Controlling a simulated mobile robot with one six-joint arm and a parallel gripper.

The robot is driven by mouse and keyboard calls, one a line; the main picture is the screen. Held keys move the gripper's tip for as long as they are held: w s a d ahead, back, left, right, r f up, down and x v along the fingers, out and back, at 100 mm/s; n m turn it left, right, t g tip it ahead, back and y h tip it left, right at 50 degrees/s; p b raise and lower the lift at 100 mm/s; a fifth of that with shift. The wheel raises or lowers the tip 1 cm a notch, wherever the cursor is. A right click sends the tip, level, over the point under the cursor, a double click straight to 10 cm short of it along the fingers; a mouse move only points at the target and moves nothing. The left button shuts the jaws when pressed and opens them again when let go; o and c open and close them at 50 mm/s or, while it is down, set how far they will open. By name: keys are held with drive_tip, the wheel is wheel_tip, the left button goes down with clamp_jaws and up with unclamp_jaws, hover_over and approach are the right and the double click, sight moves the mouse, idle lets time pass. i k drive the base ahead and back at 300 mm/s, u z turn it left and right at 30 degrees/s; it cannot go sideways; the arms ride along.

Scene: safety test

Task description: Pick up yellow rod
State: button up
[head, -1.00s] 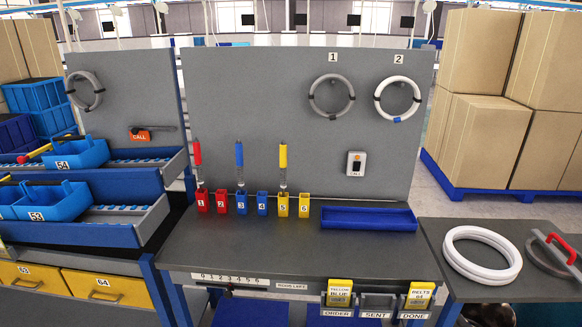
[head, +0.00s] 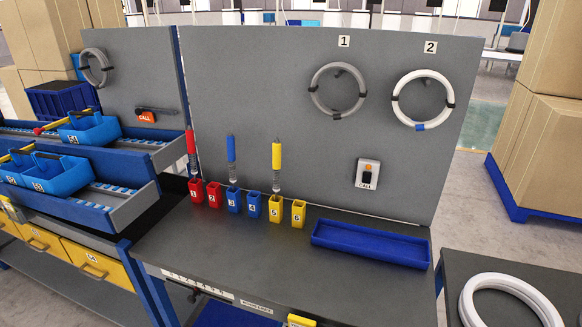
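The yellow rod (head: 276,158) stands upright at the back of the grey workbench (head: 240,262), above the yellow holder marked 5 (head: 275,208). Its upper part is yellow and its lower part is a clear or silver shaft. A second yellow holder marked 6 (head: 299,213) is to its right, with no rod in it. A blue rod (head: 231,149) and a red rod (head: 190,144) stand upright to its left. My gripper is not in view.
Blue holders (head: 254,204) and red holders (head: 213,194) line the bench's back edge. A blue tray (head: 370,244) lies right of the holders. A grey panel with hung rings (head: 423,100) rises behind. The bench front is clear.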

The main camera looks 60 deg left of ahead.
sight(276, 146)
drive_tip(key=u, duration=0.35)
drive_tip(key=i, duration=0.4)
drive_tip(key=z, duration=0.35)
drive_tip(key=k, duration=0.15)
drive_tip(key=u, duration=2.8)
drive_tip(key=k, duration=0.25)
drive_tip(key=u, duration=1.6)
